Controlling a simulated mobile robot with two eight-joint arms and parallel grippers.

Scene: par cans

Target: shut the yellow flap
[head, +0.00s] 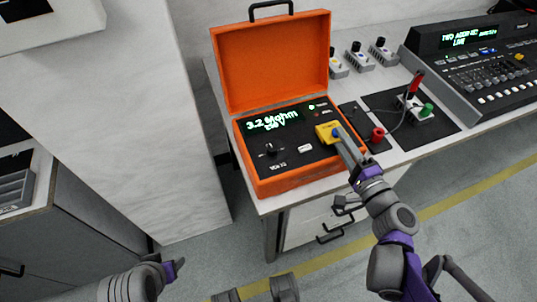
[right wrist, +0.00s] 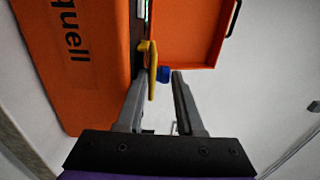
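The yellow flap (head: 325,132) is at the right side of the black panel in the open orange tester case. In the right wrist view the flap (right wrist: 152,72) is nearly edge-on, just off the panel; its exact angle is hard to tell. A small blue part (right wrist: 164,74) sits against it, between my fingertips as seen there. My right gripper (right wrist: 160,78) is open, one finger close beside the flap and the other apart from it. In the head view my right gripper (head: 342,138) reaches the flap from the lower right; contact is unclear.
The orange case (head: 307,180) stands on a white bench with its lid (head: 272,62) raised behind the panel. A red plug (head: 377,134), cables and a small box with a green knob (head: 426,110) lie to the right. A mixing console (head: 490,65) stands beyond.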

